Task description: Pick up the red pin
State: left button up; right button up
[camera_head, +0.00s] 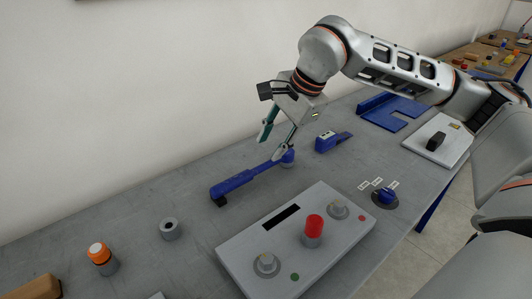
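A red pin (314,226), a short cylinder with a grey lower part, stands upright on a light grey panel box (238,246) in the front middle of the table. My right gripper (272,146) points down above the table behind the panel, with its two fingers spread apart. Nothing shows between the fingers. The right gripper is up and to the left of the red pin in the picture, near the far end of a blue tool (240,183). I cannot tell whether a finger touches that tool. My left gripper is not in view.
An orange-topped cylinder (102,259) and a grey ring (170,230) stand at left. A blue block (332,141) lies behind the panel, and a blue knob (386,197) sits to its right. A wall borders the table's back. Bare table lies left of the blue tool.

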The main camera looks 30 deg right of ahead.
aim_at(314, 224)
jog(key=k+l, duration=1.05)
jog(key=k, duration=0.3)
